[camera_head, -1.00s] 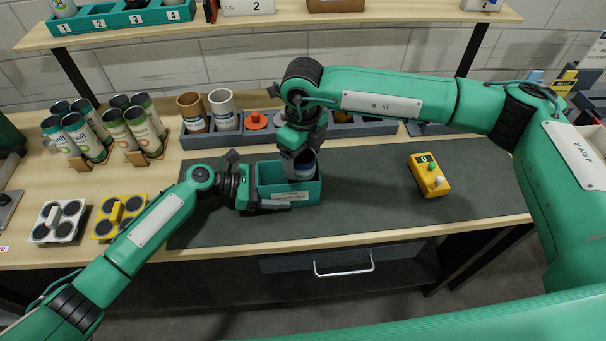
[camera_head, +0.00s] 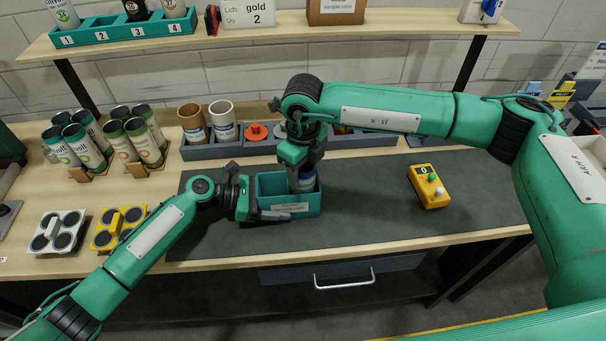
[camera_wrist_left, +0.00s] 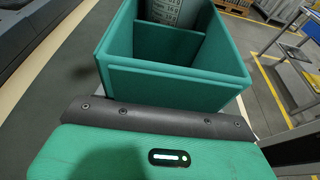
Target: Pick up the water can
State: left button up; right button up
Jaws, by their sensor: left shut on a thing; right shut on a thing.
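A teal two-compartment bin (camera_head: 290,209) stands on the dark mat. My left gripper (camera_head: 268,212) is shut on the bin, with a dark finger along its front wall. In the left wrist view the bin (camera_wrist_left: 180,83) shows one compartment empty and a grey-white can (camera_wrist_left: 176,12) in the far one. My right gripper (camera_head: 302,166) points down into the bin and is shut on this can (camera_head: 304,184), which has a blue band. The can's lower part is hidden by the bin. I cannot read its label, so I cannot tell whether it is the water can.
Green-and-white cans (camera_head: 82,147) stand in wooden holders at the left. Cups (camera_head: 222,121) sit in a grey rack (camera_head: 350,138) behind the bin. A yellow button box (camera_head: 428,187) lies at the right. Yellow (camera_head: 117,228) and white (camera_head: 57,231) carriers stand at front left.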

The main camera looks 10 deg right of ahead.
notch_tip(320, 180, up, 17)
dwell(0.4)
pick_arm(q)
jog(key=o, duration=0.8)
jog(key=shift+a, duration=0.1)
jog(key=v, duration=1.1)
jog(key=shift+a+r, duration=0.15)
jog(key=shift+a, duration=0.25)
